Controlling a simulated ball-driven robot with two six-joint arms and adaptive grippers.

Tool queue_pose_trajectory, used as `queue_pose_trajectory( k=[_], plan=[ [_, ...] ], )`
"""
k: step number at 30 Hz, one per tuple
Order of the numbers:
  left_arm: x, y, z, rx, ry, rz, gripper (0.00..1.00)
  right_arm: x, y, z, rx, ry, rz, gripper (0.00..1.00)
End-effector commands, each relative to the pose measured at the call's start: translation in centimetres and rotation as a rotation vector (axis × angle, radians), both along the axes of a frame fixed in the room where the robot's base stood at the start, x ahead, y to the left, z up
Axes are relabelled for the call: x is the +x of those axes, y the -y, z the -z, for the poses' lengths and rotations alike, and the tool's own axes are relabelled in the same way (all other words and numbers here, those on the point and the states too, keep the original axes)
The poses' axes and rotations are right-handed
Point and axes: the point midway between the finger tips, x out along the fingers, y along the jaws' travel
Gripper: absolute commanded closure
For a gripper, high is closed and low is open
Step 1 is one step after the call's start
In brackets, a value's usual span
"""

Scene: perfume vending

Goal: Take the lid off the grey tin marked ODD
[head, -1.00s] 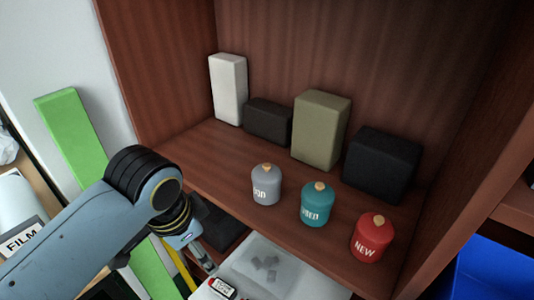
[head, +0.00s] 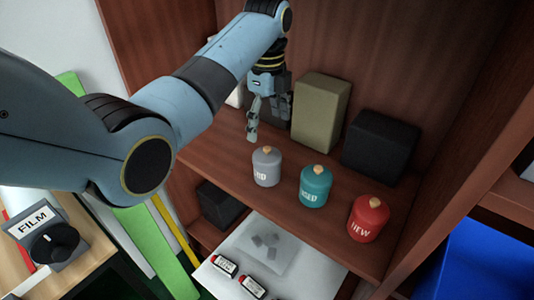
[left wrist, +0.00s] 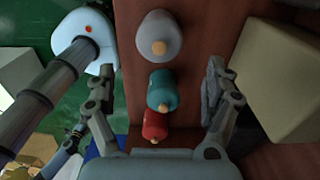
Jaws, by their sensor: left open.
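The grey tin (head: 267,170) stands upright on the wooden shelf. Its partly readable label faces the front, and its domed lid with a wooden knob (head: 267,150) is on. My left gripper (head: 267,122) is open and empty, above and just behind the tin, with its fingers pointing down. In the left wrist view the grey tin (left wrist: 160,32) is at the top middle, beyond the gap between the open fingers. Its knob faces the camera. Nothing touches the tin. I do not make out my right gripper.
A teal tin (head: 315,187) and a red tin (head: 368,220) stand in a row to the right. An olive block (head: 321,112) and a black block (head: 380,147) stand behind. The shelf front edge is close before the tins. A white tray (head: 225,288) lies below.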

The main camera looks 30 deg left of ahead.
Motion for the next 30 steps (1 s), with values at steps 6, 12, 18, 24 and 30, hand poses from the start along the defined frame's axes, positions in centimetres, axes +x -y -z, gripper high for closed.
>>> queue_pose_trajectory(
  k=[6, 12, 18, 24, 30],
  plan=[
    [0.0, 0.0, 2.5, 0.0, 0.001, -0.002, 0.14, 0.0, -0.3, -0.1, 0.004, 0.0, 0.001, 0.66],
    [-0.2, 0.0, 5.0, 0.0, -0.002, -0.003, 0.14, 0.0, -0.4, -0.7, 0.005, 0.0, 0.001, 0.66],
    [-0.2, 0.0, 7.6, 0.001, 0.001, -0.003, 0.14, 0.0, -0.4, -0.7, 0.004, 0.0, 0.002, 0.66],
    [-0.2, 0.0, 7.8, 0.001, 0.003, -0.003, 0.14, 0.0, -0.3, -0.7, 0.004, 0.0, 0.001, 0.66],
    [-0.2, 0.0, 7.8, 0.001, 0.003, -0.003, 0.34, 0.0, -0.1, -0.7, 0.001, 0.0, 0.0, 0.66]
  ],
)
